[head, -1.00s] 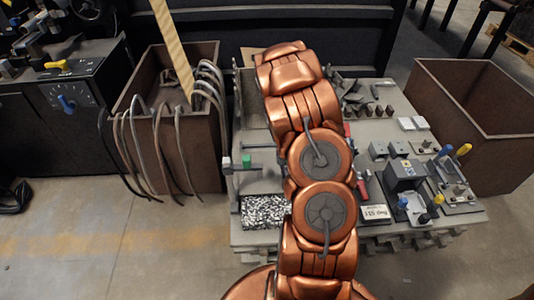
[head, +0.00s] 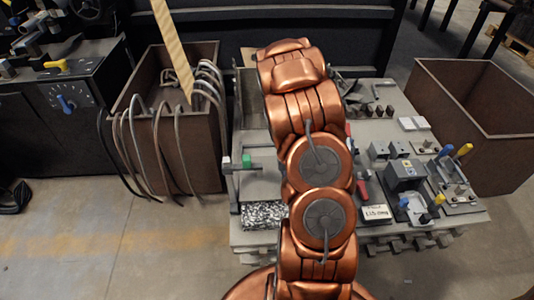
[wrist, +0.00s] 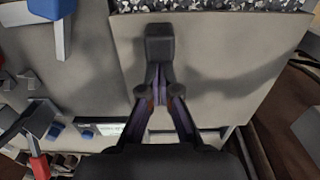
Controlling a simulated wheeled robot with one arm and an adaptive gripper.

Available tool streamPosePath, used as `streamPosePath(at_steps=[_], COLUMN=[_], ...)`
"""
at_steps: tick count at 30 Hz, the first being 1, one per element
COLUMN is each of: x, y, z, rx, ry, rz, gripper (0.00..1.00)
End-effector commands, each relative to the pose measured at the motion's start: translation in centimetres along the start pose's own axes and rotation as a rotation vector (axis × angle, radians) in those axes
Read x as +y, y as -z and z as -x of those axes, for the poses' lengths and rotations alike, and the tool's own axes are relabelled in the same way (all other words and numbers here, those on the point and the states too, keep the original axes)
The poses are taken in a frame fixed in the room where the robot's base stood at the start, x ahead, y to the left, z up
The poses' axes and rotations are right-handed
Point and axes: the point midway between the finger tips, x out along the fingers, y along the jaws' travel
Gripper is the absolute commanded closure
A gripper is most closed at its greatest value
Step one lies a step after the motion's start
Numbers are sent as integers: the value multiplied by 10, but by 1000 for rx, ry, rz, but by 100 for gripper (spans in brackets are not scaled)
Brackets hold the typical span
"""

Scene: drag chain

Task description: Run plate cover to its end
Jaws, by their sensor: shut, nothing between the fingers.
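The plate cover (head: 262,189) is a flat light-grey plate on the left part of the bench. It lies over a tray of black-and-white speckled chips (head: 264,215), which shows as a strip at the front. In the wrist view the plate (wrist: 235,98) fills the middle and right, with a strip of chips (wrist: 215,4) along the top. My gripper (wrist: 159,66) is shut and empty above the plate. A dark block shows at its tips; I cannot tell whether they touch the plate. In the head view my arm hides the gripper.
A brown crate with hoses (head: 170,130) is at left, an empty brown box (head: 475,120) at right. Fixtures with coloured handles (head: 405,180) fill the bench's right side.

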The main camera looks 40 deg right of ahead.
Motion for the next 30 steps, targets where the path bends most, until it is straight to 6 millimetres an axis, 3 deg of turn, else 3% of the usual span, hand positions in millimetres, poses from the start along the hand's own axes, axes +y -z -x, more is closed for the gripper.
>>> streamPosePath(at_steps=[30], x=[0], y=[-29], z=[-1], rx=[-1], ry=[0], rz=[1], gripper=[100])
